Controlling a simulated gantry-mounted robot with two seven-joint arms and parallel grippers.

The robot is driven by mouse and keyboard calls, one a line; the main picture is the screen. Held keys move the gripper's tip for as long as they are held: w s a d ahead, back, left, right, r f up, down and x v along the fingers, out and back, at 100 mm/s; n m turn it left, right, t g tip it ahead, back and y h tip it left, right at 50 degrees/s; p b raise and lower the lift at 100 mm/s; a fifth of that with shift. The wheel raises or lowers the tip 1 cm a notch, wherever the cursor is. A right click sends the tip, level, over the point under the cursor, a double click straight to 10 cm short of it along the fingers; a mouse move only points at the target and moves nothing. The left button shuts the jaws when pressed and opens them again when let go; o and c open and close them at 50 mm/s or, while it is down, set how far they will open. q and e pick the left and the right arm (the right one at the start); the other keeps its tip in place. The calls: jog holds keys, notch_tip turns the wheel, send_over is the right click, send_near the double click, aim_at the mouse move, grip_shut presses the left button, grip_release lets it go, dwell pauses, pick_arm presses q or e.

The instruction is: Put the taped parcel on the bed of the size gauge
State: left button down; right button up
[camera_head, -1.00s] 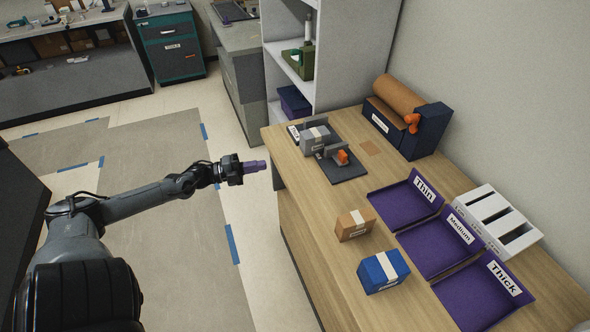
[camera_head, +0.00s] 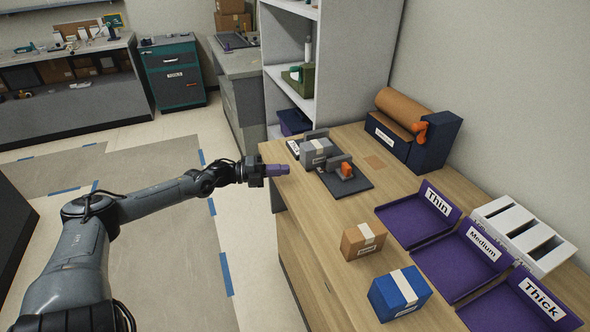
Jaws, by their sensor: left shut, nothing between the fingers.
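The size gauge (camera_head: 348,187) is a dark grey plate with upright walls and an orange part (camera_head: 346,169), near the far left of the wooden counter. A grey parcel with a pale tape band (camera_head: 316,153) sits at the gauge, between its walls. A tan box with white tape (camera_head: 363,240) and a blue box with white tape (camera_head: 399,294) stand on the counter nearer me. My left gripper (camera_head: 283,170) has purple fingers, shut and empty. It appears at the counter's left edge, left of the gauge and apart from the parcels. My right gripper is out of view.
Purple trays marked Thin (camera_head: 407,221), Medium (camera_head: 452,266) and Thick (camera_head: 507,311) line the right side, beside a white slotted rack (camera_head: 523,235). A brown roll dispenser (camera_head: 412,136) stands at the back. A white shelf unit (camera_head: 335,70) rises behind the gauge.

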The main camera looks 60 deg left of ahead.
aim_at(313, 154)
pick_arm(q)
jog(key=b+x, duration=0.1)
jog(key=x, duration=0.1)
jog(key=shift+w+f, duration=0.1)
jog(key=shift+w, duration=0.25)
jog(key=shift+w+a+b, duration=0.25)
jog(key=shift+w+b, duration=0.5)
jog(key=shift+w+a+b, duration=0.3)
jog(key=shift+w+b, duration=0.45)
jog(key=shift+w, duration=0.1)
jog(key=shift+a, duration=0.1)
